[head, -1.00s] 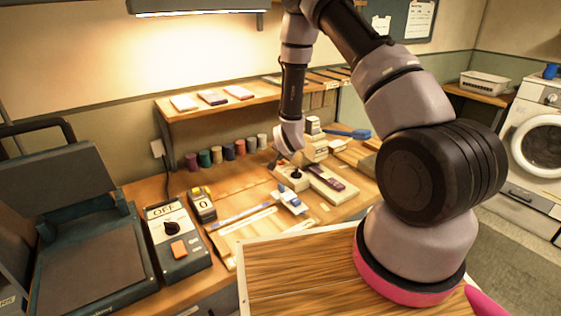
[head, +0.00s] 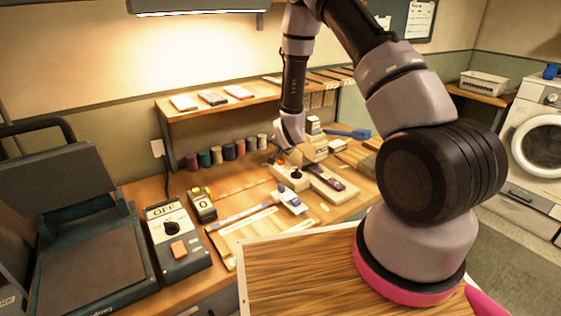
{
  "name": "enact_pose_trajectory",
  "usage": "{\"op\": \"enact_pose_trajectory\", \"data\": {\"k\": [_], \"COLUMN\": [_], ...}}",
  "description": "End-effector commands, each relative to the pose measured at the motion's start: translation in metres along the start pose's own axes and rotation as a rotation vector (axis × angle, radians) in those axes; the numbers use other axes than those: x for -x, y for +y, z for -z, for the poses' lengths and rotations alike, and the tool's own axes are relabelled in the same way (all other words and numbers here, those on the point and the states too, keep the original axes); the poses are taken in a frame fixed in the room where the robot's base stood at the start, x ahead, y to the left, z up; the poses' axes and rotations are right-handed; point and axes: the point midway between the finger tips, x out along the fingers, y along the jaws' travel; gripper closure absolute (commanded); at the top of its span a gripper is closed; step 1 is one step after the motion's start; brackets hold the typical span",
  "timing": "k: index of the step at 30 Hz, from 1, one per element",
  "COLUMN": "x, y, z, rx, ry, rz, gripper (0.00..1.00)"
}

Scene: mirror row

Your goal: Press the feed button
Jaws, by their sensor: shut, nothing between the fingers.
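A beige device (head: 290,178) with a black knob on top stands on the workbench under the arm. A small orange spot (head: 281,160) shows just behind it; I cannot tell whether it is a button. My gripper (head: 295,156) hangs over the back of this device, small and dark, with its fingers shut and empty. Its tips are hard to make out, and I cannot tell whether they touch anything. No label reading "feed" is legible.
A press with a raised lid (head: 75,245) fills the left. Thread spools (head: 228,151) line the back below a shelf (head: 190,113). Stacked blocks (head: 315,145) stand close right of my gripper.

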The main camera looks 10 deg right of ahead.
Motion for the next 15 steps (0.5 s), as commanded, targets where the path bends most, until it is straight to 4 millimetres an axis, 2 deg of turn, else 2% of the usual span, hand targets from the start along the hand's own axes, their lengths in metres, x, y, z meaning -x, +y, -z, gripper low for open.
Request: {"op": "enact_pose_trajectory", "data": {"k": [15], "x": [0.032], "y": [-0.024], "z": [0.023], "rx": [0.001], "ry": [0.001], "rz": [0.001], "gripper": [1.00]}}
